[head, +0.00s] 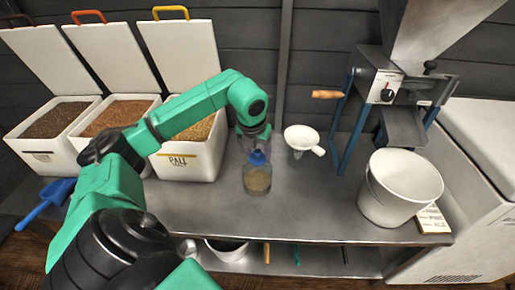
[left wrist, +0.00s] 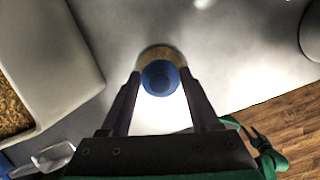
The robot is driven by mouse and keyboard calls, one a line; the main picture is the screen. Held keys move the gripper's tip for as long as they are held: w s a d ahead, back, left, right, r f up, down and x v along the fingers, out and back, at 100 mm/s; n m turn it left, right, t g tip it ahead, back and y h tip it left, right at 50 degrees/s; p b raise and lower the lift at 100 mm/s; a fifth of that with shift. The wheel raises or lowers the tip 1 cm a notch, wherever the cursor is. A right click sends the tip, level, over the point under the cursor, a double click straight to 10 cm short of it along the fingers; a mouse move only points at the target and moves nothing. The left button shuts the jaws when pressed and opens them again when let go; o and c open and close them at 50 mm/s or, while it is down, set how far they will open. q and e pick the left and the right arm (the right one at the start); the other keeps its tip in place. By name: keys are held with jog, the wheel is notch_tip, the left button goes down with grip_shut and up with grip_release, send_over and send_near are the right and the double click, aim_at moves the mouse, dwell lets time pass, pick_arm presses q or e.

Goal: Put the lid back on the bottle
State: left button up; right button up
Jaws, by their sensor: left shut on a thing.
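A clear bottle (head: 257,181) with tan grain in it stands upright on the metal table in the head view. My left gripper (head: 256,148) comes down over it, shut on the blue lid (head: 257,158). The lid is at the bottle's mouth; I cannot tell whether it is seated or just above. In the left wrist view the blue lid (left wrist: 160,77) sits between the fingertips of my left gripper (left wrist: 160,84), and part of the bottle (left wrist: 162,52) shows behind it. My right gripper is not in view.
White bins of grain (head: 188,160) with raised lids stand left, a blue scoop (head: 47,203) in front of them. A white funnel (head: 301,138) stands just right of the bottle. A grain mill (head: 385,90) and a white bucket (head: 400,190) are farther right. The table's front middle is clear.

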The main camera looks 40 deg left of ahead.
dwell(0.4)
pick_arm(q)
jog(key=o, duration=1.4)
jog(key=shift+o, duration=0.2)
jog(key=shift+r, duration=0.2)
notch_tip(320, 180, up, 7)
jog(key=p, duration=0.6)
jog(key=shift+f, duration=0.15)
grip_shut()
